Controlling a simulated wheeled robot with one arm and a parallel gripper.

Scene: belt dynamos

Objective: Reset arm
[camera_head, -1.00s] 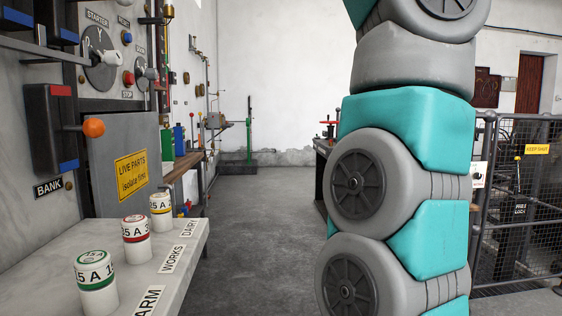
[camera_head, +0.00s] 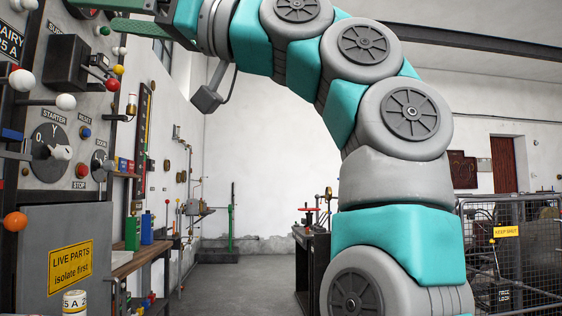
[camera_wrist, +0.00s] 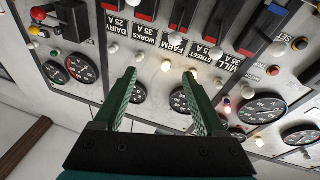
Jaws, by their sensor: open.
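My gripper (camera_wrist: 158,105) shows in the wrist view with its two green fingers spread apart and nothing between them. Beyond the fingers is the switchboard panel (camera_wrist: 150,70), seen upside down, with labels, knobs and dials. In the head view my teal and grey arm rises on the right and bends over to the left at the top. There the gripper's green finger (camera_head: 133,28) reaches toward the panel. Whether it touches the panel cannot be told.
The starter dial (camera_head: 48,152), white-knobbed levers and an orange knob (camera_head: 15,221) stick out at left. A grey cover bears a yellow warning sign (camera_head: 70,268). A workbench (camera_head: 140,262) stands behind it. A mesh cage (camera_head: 515,255) is at right. The middle floor is open.

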